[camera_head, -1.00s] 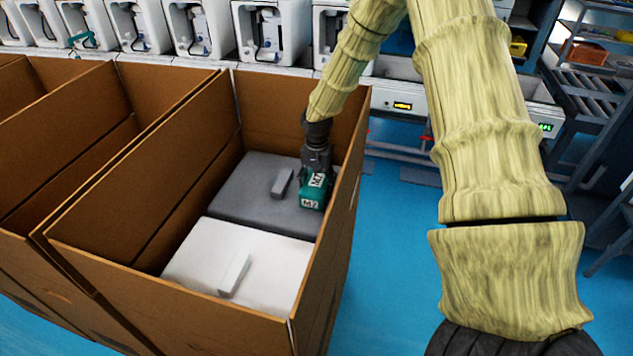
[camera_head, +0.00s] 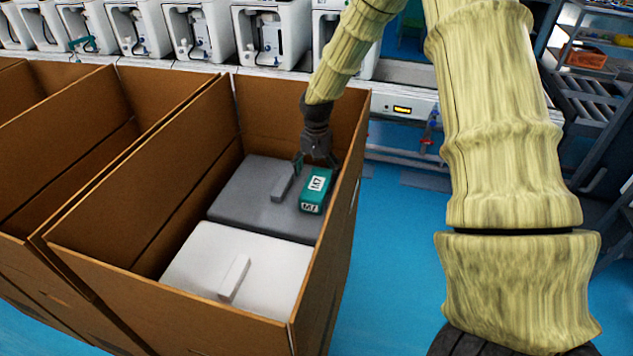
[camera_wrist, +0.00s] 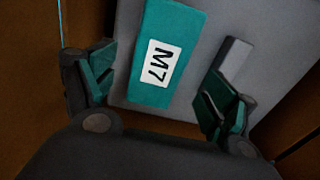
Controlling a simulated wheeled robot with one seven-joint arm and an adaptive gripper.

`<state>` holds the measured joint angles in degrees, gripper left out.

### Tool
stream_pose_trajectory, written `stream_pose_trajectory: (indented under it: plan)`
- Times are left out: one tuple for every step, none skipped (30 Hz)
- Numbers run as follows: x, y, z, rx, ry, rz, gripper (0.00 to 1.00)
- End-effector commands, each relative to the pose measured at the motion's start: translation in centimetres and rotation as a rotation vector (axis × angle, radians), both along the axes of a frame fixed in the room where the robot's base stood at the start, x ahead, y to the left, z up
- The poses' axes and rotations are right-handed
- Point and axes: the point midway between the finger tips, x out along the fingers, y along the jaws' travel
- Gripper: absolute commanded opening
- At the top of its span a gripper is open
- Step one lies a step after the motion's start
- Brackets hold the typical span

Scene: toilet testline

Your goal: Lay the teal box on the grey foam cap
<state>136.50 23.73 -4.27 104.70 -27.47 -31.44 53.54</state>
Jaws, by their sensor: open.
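The teal box (camera_head: 317,187) with white M7 labels lies on the right part of the grey foam cap (camera_head: 250,206), beside the cap's raised grey bar. The cap sits inside a cardboard carton, behind a white cap. My gripper (camera_head: 316,164) is open just above and behind the far end of the box, holding nothing. In the wrist view the box (camera_wrist: 158,82) lies between the two spread fingers (camera_wrist: 157,95), clear of both, with the grey cap (camera_wrist: 204,40) around it.
The white cap (camera_head: 204,250) with its own raised bar fills the carton's front part. The carton's right wall (camera_head: 343,210) stands close beside the box and my gripper. More open cartons (camera_head: 60,140) stand to the left. White machines line the back.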

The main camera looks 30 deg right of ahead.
Motion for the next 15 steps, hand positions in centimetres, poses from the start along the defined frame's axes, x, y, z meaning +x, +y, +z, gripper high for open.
stream_pose_trajectory:
  plan:
    - [0.1,0.0,1.0,-0.001,-0.003,0.000,0.86]
    - [0.0,0.0,1.5,-0.002,-0.003,0.000,0.86]
    - [0.0,0.0,2.1,-0.001,-0.002,-0.001,0.86]
    - [0.0,0.0,2.6,-0.001,-0.002,0.000,0.86]
    - [0.1,0.0,3.0,-0.002,-0.003,0.001,0.86]
    - [0.0,0.0,3.6,-0.001,-0.002,0.001,0.86]
    - [0.0,0.0,4.0,-0.001,-0.002,0.000,0.86]
    - [0.0,0.0,4.4,0.000,-0.001,0.000,0.86]
    - [0.0,0.0,4.8,-0.001,-0.001,0.000,0.86]
    - [0.0,0.0,5.1,-0.001,-0.001,0.001,0.86]
    - [0.0,0.0,5.3,-0.001,-0.001,0.001,0.86]
    - [0.0,0.0,5.6,-0.001,-0.001,0.000,0.86]
    - [0.0,0.0,5.8,0.000,0.000,0.000,0.86]
    - [0.0,0.0,6.0,0.000,0.000,0.000,0.86]
    - [0.0,0.0,6.1,0.000,0.000,0.000,0.86]
